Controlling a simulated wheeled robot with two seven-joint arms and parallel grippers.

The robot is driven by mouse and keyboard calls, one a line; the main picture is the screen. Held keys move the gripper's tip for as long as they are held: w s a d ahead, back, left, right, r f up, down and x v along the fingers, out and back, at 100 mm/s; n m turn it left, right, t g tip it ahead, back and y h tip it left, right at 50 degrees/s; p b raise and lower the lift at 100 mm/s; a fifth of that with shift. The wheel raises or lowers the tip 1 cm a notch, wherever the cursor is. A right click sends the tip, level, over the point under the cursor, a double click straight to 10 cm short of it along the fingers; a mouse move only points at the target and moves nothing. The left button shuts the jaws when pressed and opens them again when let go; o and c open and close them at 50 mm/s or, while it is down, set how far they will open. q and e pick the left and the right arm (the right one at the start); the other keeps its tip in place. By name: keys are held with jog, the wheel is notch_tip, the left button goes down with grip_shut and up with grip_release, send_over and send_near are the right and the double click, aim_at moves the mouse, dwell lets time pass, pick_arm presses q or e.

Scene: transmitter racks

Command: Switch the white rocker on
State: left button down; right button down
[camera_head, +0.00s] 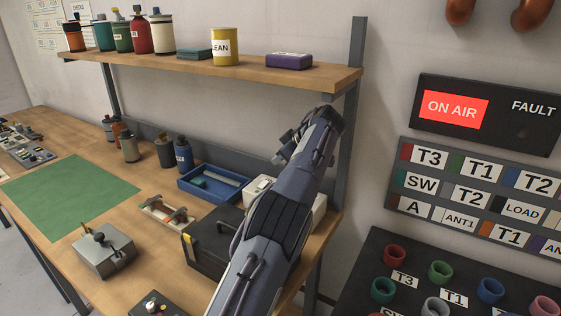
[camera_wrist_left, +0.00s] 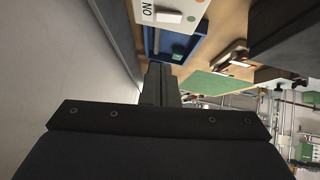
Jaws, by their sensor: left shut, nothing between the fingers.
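The white rocker (camera_wrist_left: 169,16) sits on a pale box at the top of the left wrist view, beside a black "ON" label. In the head view the pale box (camera_head: 318,212) stands at the right end of the bench, mostly hidden behind my left arm. My left gripper (camera_head: 279,158) is above the box, with its fingers angled down and left. In the left wrist view its fingers (camera_wrist_left: 159,82) are shut and empty, apart from the rocker in the picture. I cannot tell whether the rocker is on or off. My right gripper is not in view.
A blue tray (camera_head: 187,184) and a black box (camera_head: 205,257) are close to the pale box. A shelf (camera_head: 215,70) with bottles and tins runs above the bench, its upright (camera_head: 353,120) right of my gripper. A green mat (camera_head: 68,196) lies clear at left.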

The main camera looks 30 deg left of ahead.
pick_arm(q)
send_over(264, 181)
jog(key=s+d, duration=0.1)
jog(key=d, duration=0.1)
notch_tip(264, 181, down, 5)
jog(key=shift+s+f, duration=0.15)
jog(key=shift+f, duration=0.05)
jog(key=shift+w+d+f, duration=0.1)
jog(key=shift+w+f, duration=0.1)
jog(key=shift+f, duration=0.95)
jog(key=shift+w+f, duration=0.1)
jog(key=shift+f, duration=0.45)
jog(key=shift+f, duration=0.25)
jog(key=shift+w+d+f, duration=0.1)
jog(key=shift+f, duration=0.1)
